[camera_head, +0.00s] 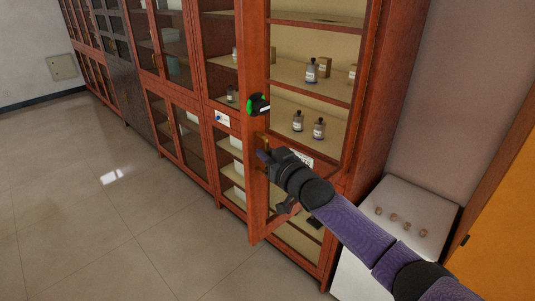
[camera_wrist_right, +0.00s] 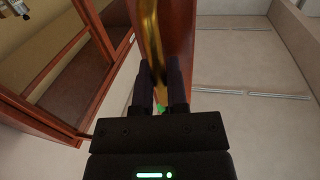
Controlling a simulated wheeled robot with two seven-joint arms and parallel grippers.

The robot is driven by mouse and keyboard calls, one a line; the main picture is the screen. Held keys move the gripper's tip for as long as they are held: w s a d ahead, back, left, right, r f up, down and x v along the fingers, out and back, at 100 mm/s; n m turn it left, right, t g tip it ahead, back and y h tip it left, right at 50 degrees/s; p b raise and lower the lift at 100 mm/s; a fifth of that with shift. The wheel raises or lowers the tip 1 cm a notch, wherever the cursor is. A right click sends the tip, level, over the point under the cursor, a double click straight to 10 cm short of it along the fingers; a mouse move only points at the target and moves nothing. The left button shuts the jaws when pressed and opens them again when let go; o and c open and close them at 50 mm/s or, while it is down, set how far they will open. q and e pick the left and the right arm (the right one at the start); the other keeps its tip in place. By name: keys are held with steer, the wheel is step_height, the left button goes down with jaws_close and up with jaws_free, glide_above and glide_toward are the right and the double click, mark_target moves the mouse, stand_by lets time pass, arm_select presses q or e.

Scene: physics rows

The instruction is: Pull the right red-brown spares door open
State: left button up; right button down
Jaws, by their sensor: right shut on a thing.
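The right red-brown spares door (camera_head: 256,205) stands swung out from its cabinet. In the head view I see it nearly edge-on. My right gripper (camera_head: 264,157) is at the door's brass handle (camera_head: 262,138). In the right wrist view the gripper's two dark fingers (camera_wrist_right: 160,82) are shut on the handle (camera_wrist_right: 150,35), beside the door (camera_wrist_right: 178,40). The fingers hide part of the handle. My left gripper is not in view.
Open shelves behind the door hold several small bottles (camera_head: 311,71). A black and green round thing (camera_head: 258,105) shows at the door above the handle. A white-topped surface (camera_head: 395,210) with small brown pieces stands at right. The tiled floor (camera_head: 110,220) at left is clear.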

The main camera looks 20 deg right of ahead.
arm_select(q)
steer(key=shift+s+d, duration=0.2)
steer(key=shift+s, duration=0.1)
arm_select(e)
steer(key=shift+s+d+r, duration=0.1)
steer(key=shift+s+d, duration=0.15)
steer(key=shift+s, duration=0.1)
steer(key=c, duration=1)
jaws_free()
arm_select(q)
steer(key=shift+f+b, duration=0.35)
arm_select(e)
steer(key=s, duration=0.3)
steer(key=s+d, duration=0.1)
steer(key=s, duration=0.2)
steer(key=s+d, duration=0.1)
steer(key=s, duration=0.2)
steer(key=shift+s, duration=0.4)
